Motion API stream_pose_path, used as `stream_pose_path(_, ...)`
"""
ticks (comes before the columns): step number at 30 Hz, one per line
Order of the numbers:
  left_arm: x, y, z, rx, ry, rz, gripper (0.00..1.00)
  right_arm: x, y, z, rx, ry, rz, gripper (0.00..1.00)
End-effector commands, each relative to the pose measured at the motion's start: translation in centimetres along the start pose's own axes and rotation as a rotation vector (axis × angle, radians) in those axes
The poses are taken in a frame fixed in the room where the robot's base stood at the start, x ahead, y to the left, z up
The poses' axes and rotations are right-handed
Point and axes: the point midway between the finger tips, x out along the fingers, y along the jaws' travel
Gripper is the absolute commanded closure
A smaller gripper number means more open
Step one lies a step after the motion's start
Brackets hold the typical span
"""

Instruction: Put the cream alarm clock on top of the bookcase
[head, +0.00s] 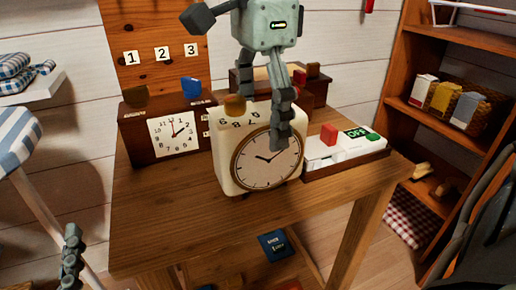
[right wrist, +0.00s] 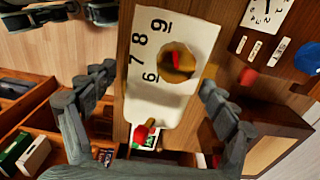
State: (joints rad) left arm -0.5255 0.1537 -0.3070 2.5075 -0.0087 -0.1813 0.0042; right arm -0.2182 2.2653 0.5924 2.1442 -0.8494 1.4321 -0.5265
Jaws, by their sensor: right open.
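The cream alarm clock (head: 228,158) stands upright on the wooden table, its round dial facing the front. It has a brass knob and black digits on top. My right gripper (head: 264,120) points down over it, with one finger in front of the dial. In the right wrist view, the clock (right wrist: 150,100) lies between the spread fingers of my open right gripper (right wrist: 157,80), with gaps on both sides. The wooden bookcase (head: 398,62) stands at the right; its top is not clearly in view. My left gripper (head: 70,260) shows partly at the lower left; its opening is unclear.
A dark brown clock (head: 138,148) stands left of the cream one. The table's (head: 170,225) front left is clear.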

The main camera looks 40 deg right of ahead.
Motion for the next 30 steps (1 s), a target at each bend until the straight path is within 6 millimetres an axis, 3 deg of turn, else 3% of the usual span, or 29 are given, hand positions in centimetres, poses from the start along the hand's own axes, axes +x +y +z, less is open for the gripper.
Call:
stream_pose_path(8, 0.01, 0.1, -0.34, -0.003, 0.015, 0.002, 0.18, 0.3, 0.02, 0.0, 0.0, 0.0, 0.001, 0.15)
stream_pose_path(24, 0.01, 0.09, -0.36, -0.002, 0.015, 0.002, 0.18, 0.27, 0.02, 0.0, 0.0, 0.0, 0.001, 0.82)
stream_pose_path(30, 0.02, 0.09, -0.38, -0.002, 0.015, 0.002, 0.18, 0.2, -0.01, 0.02, 0.0, -0.001, -0.001, 0.84)
